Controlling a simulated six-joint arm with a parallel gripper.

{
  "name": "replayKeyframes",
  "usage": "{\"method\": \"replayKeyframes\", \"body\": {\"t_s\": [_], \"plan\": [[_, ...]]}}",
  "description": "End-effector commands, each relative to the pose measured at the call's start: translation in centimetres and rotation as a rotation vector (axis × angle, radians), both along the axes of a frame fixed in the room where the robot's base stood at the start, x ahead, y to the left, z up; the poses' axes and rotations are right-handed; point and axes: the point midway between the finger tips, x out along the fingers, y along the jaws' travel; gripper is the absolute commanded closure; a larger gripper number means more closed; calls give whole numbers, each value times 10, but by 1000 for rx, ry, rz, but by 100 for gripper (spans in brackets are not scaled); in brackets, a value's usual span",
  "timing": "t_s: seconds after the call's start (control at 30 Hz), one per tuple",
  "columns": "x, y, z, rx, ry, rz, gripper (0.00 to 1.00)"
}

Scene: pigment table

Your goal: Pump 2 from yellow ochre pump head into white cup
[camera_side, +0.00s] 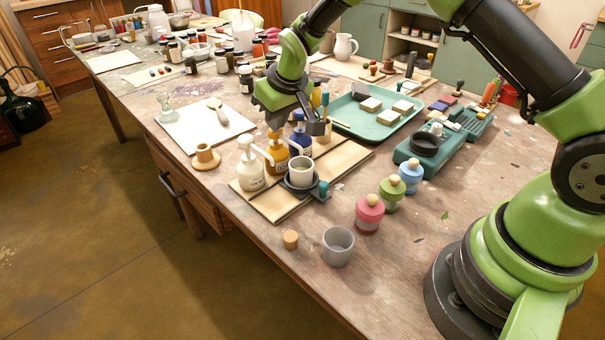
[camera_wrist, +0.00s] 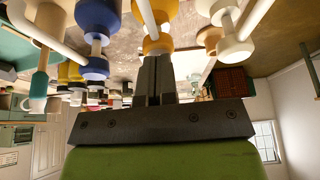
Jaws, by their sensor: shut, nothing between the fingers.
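The yellow ochre pump bottle (camera_side: 276,152) stands on a wooden board between a cream pump bottle (camera_side: 250,173) and a blue one (camera_side: 301,143). My gripper (camera_side: 275,122) is above its yellow pump head (camera_side: 274,134), fingers down. In the wrist view my gripper (camera_wrist: 157,62) is shut and empty, with its fingertips right at the yellow head (camera_wrist: 158,46); I cannot tell whether they touch. The white cup (camera_side: 301,172) stands upright in a dark holder (camera_side: 288,188) in front of the pumps. The inside of the cup is too small to judge.
A blue pump head (camera_wrist: 95,68) and a white one (camera_wrist: 231,50) flank the fingers closely in the wrist view. A teal tray (camera_side: 350,127) lies behind. Lidded jars (camera_side: 369,214) and a grey cup (camera_side: 338,246) stand nearer my base.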

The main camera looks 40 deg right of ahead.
Motion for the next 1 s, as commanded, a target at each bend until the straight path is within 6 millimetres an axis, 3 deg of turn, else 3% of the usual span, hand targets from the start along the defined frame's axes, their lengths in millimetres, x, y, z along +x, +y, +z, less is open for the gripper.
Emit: {"method": "replayKeyframes", "body": {"t_s": [0.17,0.67,1.0], "plan": [[0,0,0,0,1,1,100],[0,0,29,0,-1,0,100],[0,0,30,0,0,0,100]]}}
